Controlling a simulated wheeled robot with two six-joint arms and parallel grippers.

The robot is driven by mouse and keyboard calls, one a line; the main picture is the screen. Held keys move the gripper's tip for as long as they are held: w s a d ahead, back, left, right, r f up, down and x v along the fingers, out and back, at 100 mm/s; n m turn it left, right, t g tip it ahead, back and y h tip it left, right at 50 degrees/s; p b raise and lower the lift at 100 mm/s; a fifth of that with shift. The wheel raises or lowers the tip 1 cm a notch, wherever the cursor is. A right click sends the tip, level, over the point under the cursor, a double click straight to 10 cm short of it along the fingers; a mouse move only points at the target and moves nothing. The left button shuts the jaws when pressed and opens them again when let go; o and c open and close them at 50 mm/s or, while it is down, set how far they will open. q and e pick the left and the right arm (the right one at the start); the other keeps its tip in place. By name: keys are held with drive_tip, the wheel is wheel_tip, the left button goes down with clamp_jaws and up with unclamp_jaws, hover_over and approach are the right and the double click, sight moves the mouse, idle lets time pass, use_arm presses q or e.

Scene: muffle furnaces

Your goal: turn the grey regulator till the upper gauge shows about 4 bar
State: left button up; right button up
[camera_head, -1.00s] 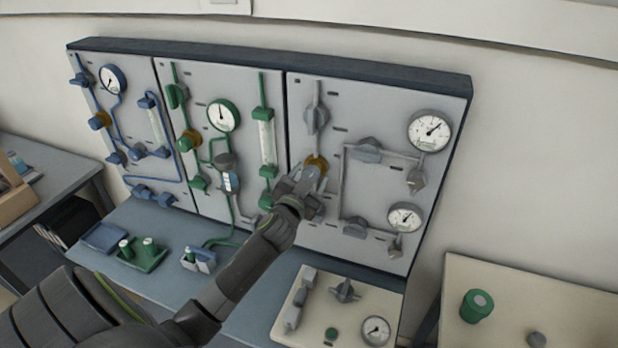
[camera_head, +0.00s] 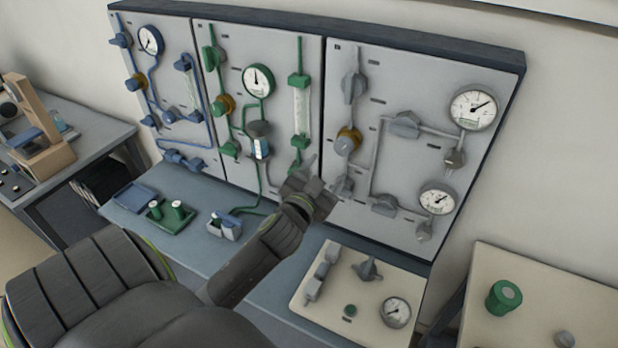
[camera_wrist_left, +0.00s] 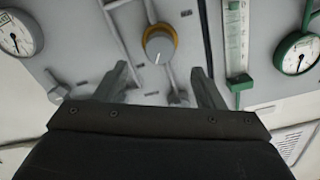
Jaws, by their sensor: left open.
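The grey regulator (camera_head: 348,140) is a round grey knob on a brass-yellow collar, on the right, grey-piped panel. In the left wrist view the regulator (camera_wrist_left: 160,45) sits above and between my fingertips, apart from them. The upper gauge (camera_head: 473,107) is a white dial at that panel's top right. Its needle points up and right; its numbers are too small to read. My left gripper (camera_head: 328,175) is open and empty, just below and left of the regulator. It also shows in the wrist view (camera_wrist_left: 161,82). My right gripper is not in view.
A lower gauge (camera_head: 437,199) and several grey valves stick out of the same panel. The green-piped panel (camera_head: 228,75) adjoins it on the left. A cream plate (camera_head: 335,290) with a small gauge lies on the bench below.

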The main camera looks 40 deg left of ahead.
use_arm(q)
drive_tip(key=b+v, duration=0.1)
drive_tip(key=v, duration=0.6)
drive_tip(key=shift+s+d+b, duration=0.15)
drive_tip(key=shift+s+b, duration=0.25)
idle(1.3)
drive_tip(key=s+d+f+n+g+h, duration=0.1)
drive_tip(key=s+d+f+g, duration=0.1)
drive_tip(key=s+f+g, duration=0.65)
drive_tip(key=s+d+f+n+g+h, duration=0.1)
drive_tip(key=s+d+f+g, duration=0.1)
drive_tip(key=s+f+g, duration=0.7)
drive_tip(key=s+a+f+t+b, duration=0.1)
drive_tip(key=s+f, duration=0.1)
drive_tip(key=f, duration=1.3)
drive_tip(key=s+a+f+t+b, duration=0.1)
drive_tip(key=f, duration=1.3)
drive_tip(key=s+d+f+h+b, duration=0.1)
drive_tip(key=s+f, duration=1.4)
drive_tip(key=f, duration=0.1)
drive_tip(key=shift+d+f+g+b, duration=0.15)
drive_tip(key=shift+f+g+b, duration=0.2)
drive_tip(key=shift+f+g, duration=0.1)
